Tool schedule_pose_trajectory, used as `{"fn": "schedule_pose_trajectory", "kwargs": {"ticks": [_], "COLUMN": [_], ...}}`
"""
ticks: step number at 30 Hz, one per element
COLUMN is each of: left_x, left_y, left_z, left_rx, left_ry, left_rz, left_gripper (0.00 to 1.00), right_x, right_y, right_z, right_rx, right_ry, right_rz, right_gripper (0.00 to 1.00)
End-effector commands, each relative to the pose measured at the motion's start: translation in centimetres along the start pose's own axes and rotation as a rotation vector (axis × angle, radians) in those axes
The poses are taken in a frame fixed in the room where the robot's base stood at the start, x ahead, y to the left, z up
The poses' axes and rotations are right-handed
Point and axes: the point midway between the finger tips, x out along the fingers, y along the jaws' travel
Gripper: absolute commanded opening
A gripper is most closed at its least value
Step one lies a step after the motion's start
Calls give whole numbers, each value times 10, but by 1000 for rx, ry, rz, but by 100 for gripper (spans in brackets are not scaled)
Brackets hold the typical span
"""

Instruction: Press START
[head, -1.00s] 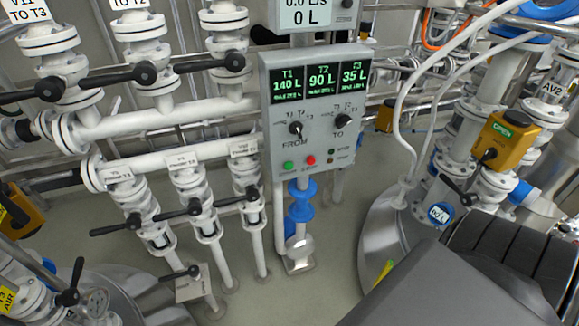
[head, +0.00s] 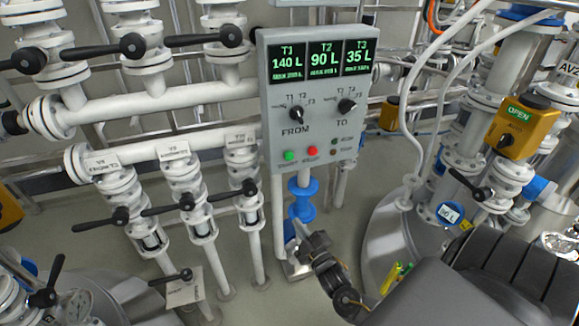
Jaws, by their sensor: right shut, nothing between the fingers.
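The grey control panel (head: 315,105) stands upright in the middle of the head view. Its screens read T1 140 L, T2 90 L and T3 35 L. Below them are the FROM knob (head: 296,114) and the TO knob (head: 347,105). The green START button (head: 289,155) is at the panel's lower left, with a red button (head: 312,151) to its right. My right gripper (head: 296,232) is shut and empty, below the panel and apart from it, in front of the blue pipe fitting. My left gripper is not in view.
White pipes with black lever valves (head: 122,46) fill the left side. A blue fitting (head: 301,200) is on the pipe under the panel. A steel tank (head: 385,230) and a yellow OPEN actuator (head: 524,125) stand at right. White hoses hang right of the panel.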

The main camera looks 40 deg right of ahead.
Motion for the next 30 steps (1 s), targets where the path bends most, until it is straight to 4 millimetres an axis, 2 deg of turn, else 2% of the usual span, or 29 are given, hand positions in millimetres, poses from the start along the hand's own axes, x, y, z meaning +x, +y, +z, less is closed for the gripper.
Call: {"fn": "schedule_pose_trajectory", "kwargs": {"ticks": [1,6,9,12,17,30], "left_x": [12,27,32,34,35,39], "left_y": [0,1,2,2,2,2], "left_z": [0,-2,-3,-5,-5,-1], "left_rx": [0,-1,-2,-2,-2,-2], "left_ry": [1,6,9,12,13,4], "left_rz": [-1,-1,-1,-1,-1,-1], "left_gripper": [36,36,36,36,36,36], "right_x": [7,12,7,2,-2,3], "right_y": [19,93,123,142,154,153], "right_z": [-16,-72,-95,-108,-116,-114], "right_rx": [-21,-87,-108,-120,-129,-128], "right_ry": [63,223,282,313,331,332], "right_rz": [74,310,410,474,515,515], "right_gripper": [0,0,0,0,0,0]}}
